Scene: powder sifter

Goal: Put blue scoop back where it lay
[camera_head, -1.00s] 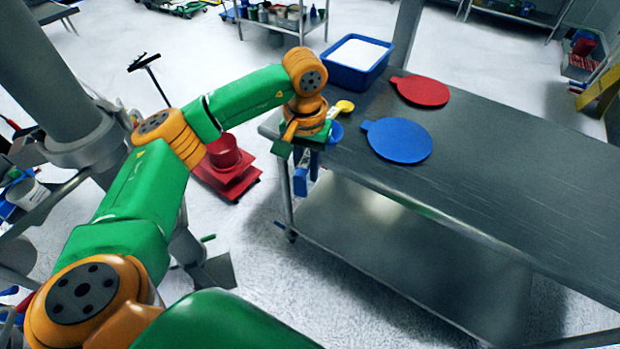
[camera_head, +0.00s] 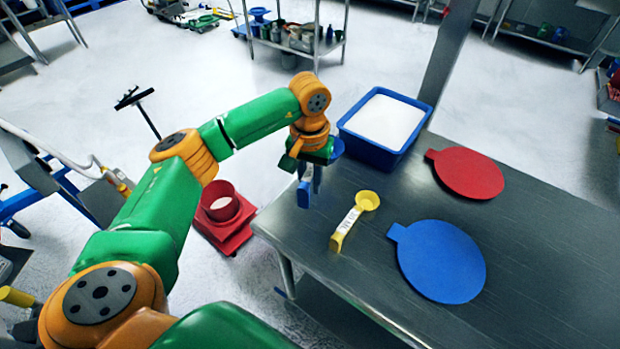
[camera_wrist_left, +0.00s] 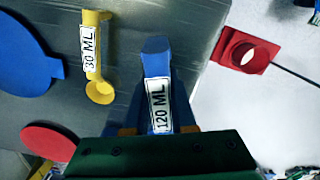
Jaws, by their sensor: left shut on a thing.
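The blue scoop (camera_head: 304,193) is in my left gripper (camera_head: 316,178), near the left edge of the metal table (camera_head: 385,185). In the left wrist view the blue scoop (camera_wrist_left: 157,75) shows its handle with a "120 ML" label, between the fingers of my left gripper (camera_wrist_left: 158,110). Its bowl is mostly hidden by the gripper in the head view. I cannot tell whether the scoop touches the table. A yellow scoop (camera_head: 352,218) lies on the table to the right of it, marked "30 ML" in the left wrist view (camera_wrist_left: 92,55). My right gripper is not in view.
A blue tub of white powder (camera_head: 385,120) stands at the table's back left corner. A red round lid (camera_head: 468,173) and a blue round lid (camera_head: 440,262) lie flat on the table. A red container on a red base (camera_head: 222,215) stands on the floor left of the table.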

